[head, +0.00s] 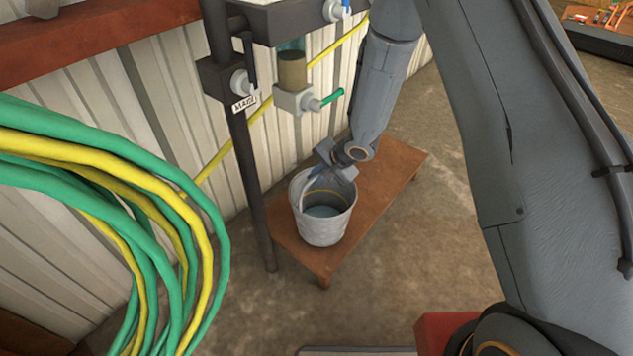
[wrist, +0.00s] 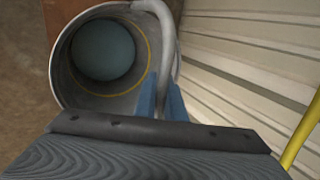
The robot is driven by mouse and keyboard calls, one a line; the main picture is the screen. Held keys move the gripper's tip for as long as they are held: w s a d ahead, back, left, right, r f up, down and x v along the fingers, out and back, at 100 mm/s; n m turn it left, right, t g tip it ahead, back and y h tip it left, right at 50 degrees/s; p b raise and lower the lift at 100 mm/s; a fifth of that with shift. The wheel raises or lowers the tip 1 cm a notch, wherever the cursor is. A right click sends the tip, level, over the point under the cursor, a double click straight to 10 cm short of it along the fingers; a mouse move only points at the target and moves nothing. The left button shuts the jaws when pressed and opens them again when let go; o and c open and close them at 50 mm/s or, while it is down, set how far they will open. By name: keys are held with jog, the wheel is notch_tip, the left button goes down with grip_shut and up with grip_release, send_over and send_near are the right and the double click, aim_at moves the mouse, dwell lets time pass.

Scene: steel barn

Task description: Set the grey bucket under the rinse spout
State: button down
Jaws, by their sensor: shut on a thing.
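The grey bucket (head: 323,226) is upright over the near end of a low brown wooden bench (head: 390,172); I cannot tell whether its base touches the wood. My gripper (head: 318,172) is shut on the bucket's handle at the rim. In the wrist view the blue fingers (wrist: 162,98) pinch the grey handle, and the bucket's inside (wrist: 140,92) shows a yellow line and a blue-grey bottom. A grey valve block with a green lever (head: 331,97) hangs below a clear cylinder on the wall, above the bench; which fitting is the rinse spout is unclear.
A dark post (head: 244,165) with a labelled valve stands left of the bench. Green and yellow hoses (head: 165,190) hang in the left foreground. A corrugated wall (head: 120,100) runs behind. The concrete floor (head: 400,260) right of the bench is clear.

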jog(key=shift+f+b, duration=0.3)
jog(key=shift+f, duration=0.7)
jog(key=c, duration=1.8)
grip_release()
jog(key=shift+c, duration=0.2)
